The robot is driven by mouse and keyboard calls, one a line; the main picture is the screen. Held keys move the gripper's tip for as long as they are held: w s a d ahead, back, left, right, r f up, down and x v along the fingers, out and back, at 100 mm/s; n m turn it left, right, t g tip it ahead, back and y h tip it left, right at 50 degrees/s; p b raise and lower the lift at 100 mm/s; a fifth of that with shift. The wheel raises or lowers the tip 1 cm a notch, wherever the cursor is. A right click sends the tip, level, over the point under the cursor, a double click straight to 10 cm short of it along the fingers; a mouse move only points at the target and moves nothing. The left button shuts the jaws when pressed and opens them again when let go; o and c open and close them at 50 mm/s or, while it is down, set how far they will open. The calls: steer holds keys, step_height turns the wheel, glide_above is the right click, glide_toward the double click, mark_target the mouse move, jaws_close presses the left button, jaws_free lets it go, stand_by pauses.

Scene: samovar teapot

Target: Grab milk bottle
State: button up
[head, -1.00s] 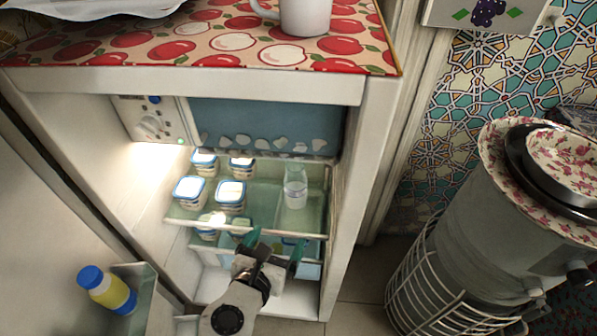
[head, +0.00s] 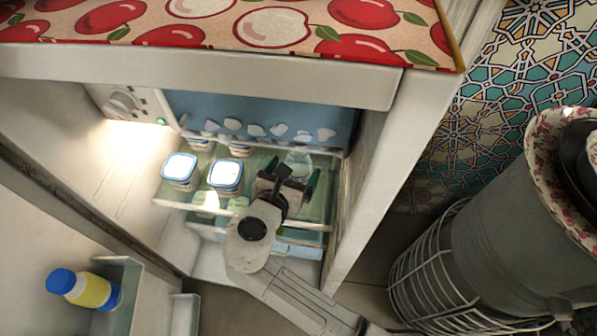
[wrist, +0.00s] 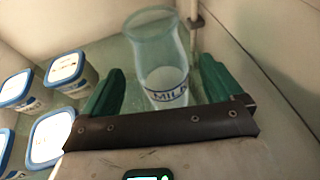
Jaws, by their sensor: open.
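The milk bottle (head: 299,158) is clear glass and stands upright on the fridge's glass shelf, near the right wall. The wrist view shows the bottle (wrist: 158,50) with "MILK" lettering and white milk in its lower part. My gripper (head: 289,174) is inside the fridge at the bottle and hides its lower part in the head view. In the wrist view my gripper (wrist: 160,78) is open, with one green finger on each side of the bottle. I cannot tell whether either finger touches it.
Several square white-lidded cups (head: 225,176) stand on the shelf left of the bottle; they also show in the wrist view (wrist: 68,70). The fridge's right wall (head: 375,165) is close. The open door at left holds a blue-capped yellow bottle (head: 85,289).

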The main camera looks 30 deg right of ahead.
steer(key=b+x, duration=0.2)
steer(key=x, duration=0.3)
steer(key=shift+s+d+f+b, duration=0.1)
steer(key=shift+f+b, duration=0.1)
steer(key=shift+b, duration=0.15)
steer(key=c, duration=1.3)
